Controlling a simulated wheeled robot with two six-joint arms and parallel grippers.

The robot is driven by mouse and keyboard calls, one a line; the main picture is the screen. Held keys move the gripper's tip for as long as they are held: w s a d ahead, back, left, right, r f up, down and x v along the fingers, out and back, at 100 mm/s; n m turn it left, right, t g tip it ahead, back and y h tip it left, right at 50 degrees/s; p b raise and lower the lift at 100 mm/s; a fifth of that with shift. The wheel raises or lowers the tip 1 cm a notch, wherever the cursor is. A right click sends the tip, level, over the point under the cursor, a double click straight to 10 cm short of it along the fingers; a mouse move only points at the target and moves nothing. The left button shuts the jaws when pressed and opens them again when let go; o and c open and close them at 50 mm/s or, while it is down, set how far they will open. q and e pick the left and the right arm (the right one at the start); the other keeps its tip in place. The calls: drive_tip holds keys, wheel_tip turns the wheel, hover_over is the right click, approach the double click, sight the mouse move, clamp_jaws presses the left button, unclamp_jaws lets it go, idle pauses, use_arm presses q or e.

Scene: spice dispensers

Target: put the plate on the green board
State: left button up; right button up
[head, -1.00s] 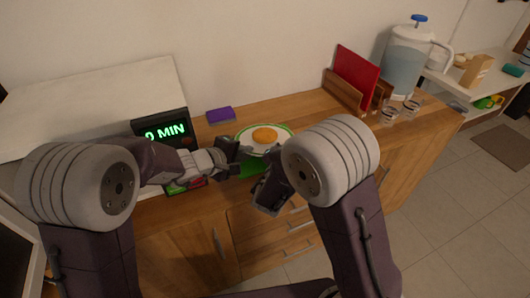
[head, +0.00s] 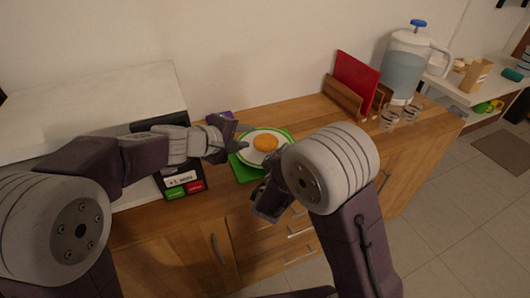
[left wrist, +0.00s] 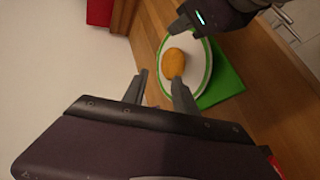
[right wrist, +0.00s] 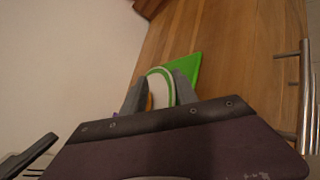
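The plate (head: 253,157), white with a green rim and a round orange item (head: 265,143) on it, lies over the green board (head: 243,174). The board shows at its left front and back right. In the left wrist view the plate (left wrist: 203,70) covers part of the board (left wrist: 228,84); I cannot tell if it rests fully on it. My left gripper (head: 239,138) is open and empty at the plate's back left edge. My right gripper (head: 266,201) is low at the front side; its fingers are apart in the right wrist view (right wrist: 157,95), with the plate showing beyond them.
A device with green and red buttons (head: 184,187) sits left of the board, partly behind my left arm. A purple sponge (head: 222,116) is behind. A wooden rack with a red board (head: 356,80), small glasses (head: 388,118) and a water jug (head: 404,68) stand at the right.

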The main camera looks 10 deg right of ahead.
use_arm(q)
drive_tip(key=shift+r, duration=0.55)
use_arm(e)
drive_tip(key=v, duration=1.2)
use_arm(q)
drive_tip(key=shift+f, duration=0.1)
